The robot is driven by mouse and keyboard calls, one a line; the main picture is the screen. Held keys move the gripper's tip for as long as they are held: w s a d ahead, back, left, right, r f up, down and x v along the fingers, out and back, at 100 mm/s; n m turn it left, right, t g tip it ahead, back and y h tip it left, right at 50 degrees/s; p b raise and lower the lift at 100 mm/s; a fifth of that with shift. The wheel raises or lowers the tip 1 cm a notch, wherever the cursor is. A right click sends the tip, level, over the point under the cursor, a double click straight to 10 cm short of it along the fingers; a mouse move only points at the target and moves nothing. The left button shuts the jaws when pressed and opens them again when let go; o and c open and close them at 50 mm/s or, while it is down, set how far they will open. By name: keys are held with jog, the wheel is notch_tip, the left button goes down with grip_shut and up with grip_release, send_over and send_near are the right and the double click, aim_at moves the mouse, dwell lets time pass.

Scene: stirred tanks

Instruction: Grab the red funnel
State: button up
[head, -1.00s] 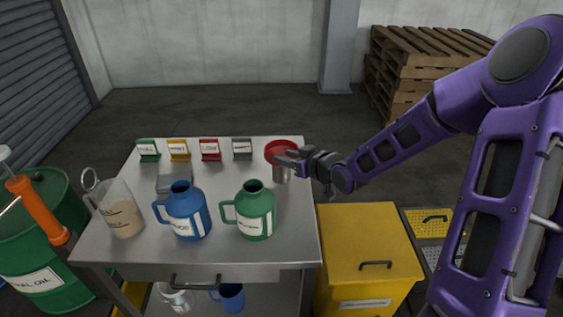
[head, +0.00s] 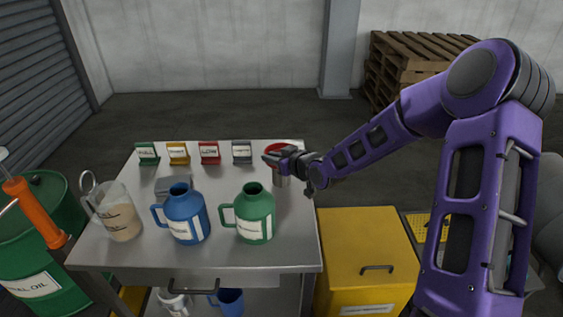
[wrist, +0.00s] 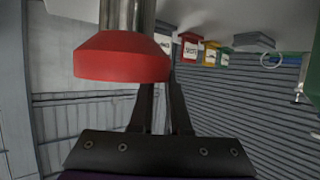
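The red funnel (head: 277,147) is at the right rear of the steel table, atop a grey metal cylinder (head: 281,181). My gripper (head: 271,159) lies across the front of the funnel and hides much of it in the head view. In the wrist view the funnel (wrist: 122,62) appears upside down, large and close, with the metal cylinder above it. It covers the ends of the two dark fingers (wrist: 161,92), which show a gap between them. The fingers look open, with the funnel off to their left. Contact with the funnel cannot be told.
The steel table (head: 140,248) bears a blue jug (head: 184,216), a green jug (head: 254,214), a clear pitcher (head: 120,218) and several labelled coloured stands along the back. A yellow bin (head: 365,250) stands to the right. The table's right front corner is clear.

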grip_shut()
dwell(0.9)
jog(key=shift+r, duration=0.1)
